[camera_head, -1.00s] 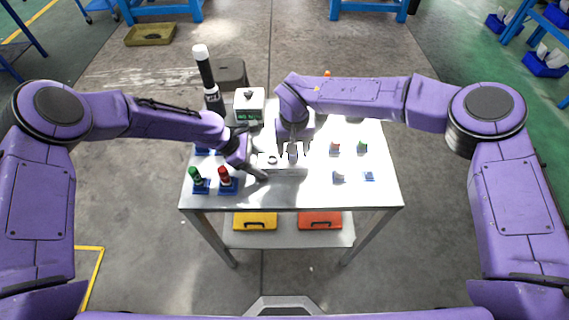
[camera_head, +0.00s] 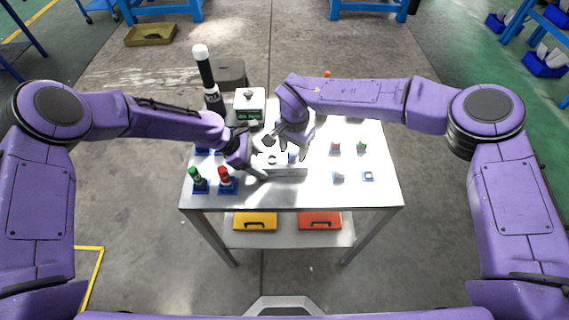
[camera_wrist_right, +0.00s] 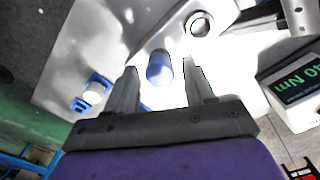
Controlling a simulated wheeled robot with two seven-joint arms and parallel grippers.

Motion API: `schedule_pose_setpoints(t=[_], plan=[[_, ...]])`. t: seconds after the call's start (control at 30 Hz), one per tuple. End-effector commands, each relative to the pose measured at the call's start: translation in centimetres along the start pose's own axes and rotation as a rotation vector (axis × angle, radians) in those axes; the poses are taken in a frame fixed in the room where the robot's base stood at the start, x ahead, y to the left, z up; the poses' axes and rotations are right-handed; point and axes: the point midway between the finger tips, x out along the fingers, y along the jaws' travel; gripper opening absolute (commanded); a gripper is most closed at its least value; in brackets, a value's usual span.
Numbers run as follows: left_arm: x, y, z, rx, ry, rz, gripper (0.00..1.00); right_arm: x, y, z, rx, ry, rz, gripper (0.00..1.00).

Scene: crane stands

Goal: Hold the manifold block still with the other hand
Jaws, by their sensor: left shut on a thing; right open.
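The manifold block (camera_head: 290,171) is a silvery block near the middle of the table. A dark round port shows on its top, and a blue cylindrical part (camera_head: 293,156) stands to the right of it. In the right wrist view the blue part (camera_wrist_right: 159,67) lies beyond and between the open fingertips, and the round port (camera_wrist_right: 199,24) is above right. My left gripper (camera_head: 261,172) is shut on the block's left side. My right gripper (camera_head: 290,152) is above the block, open and empty; its two fingers (camera_wrist_right: 160,80) show clearly in the wrist view.
A device with a green display (camera_head: 249,106) stands behind the block. Red and green topped parts in blue holders (camera_head: 227,180) stand at the table's left. Small parts in holders (camera_head: 339,176) stand at the right. The table's front right (camera_head: 370,195) is clear.

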Motion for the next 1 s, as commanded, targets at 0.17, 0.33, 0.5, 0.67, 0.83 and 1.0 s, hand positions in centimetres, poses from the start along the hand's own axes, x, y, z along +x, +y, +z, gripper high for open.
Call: schedule_pose_setpoints(t=[0.17, 0.33, 0.5, 0.67, 0.83, 1.0], plan=[[0.00, -0.01, 0.01, 0.000, 0.000, 0.000, 0.22, 0.00, 0.01, 0.00, 0.222, 0.000, 0.000, 0.54], [0.00, -0.01, 0.01, 0.000, 0.000, 0.000, 0.22, 0.00, 0.02, -0.02, 0.460, 0.000, 0.000, 0.54], [0.00, 0.00, 0.01, 0.000, 0.000, 0.000, 0.22, -0.01, 0.03, -0.03, 0.673, 0.000, 0.001, 0.54], [-0.01, 0.00, 0.02, 0.000, 0.000, 0.000, 0.22, -0.01, 0.03, -0.03, 0.891, 0.000, 0.001, 0.54], [-0.01, 0.00, 0.02, 0.000, 0.000, 0.000, 0.22, -0.02, 0.02, -0.03, 1.117, 0.001, 0.000, 0.54], [-0.01, 0.00, 0.01, 0.000, 0.000, 0.000, 0.22, -0.01, 0.03, -0.02, 1.341, 0.000, 0.000, 0.54]])
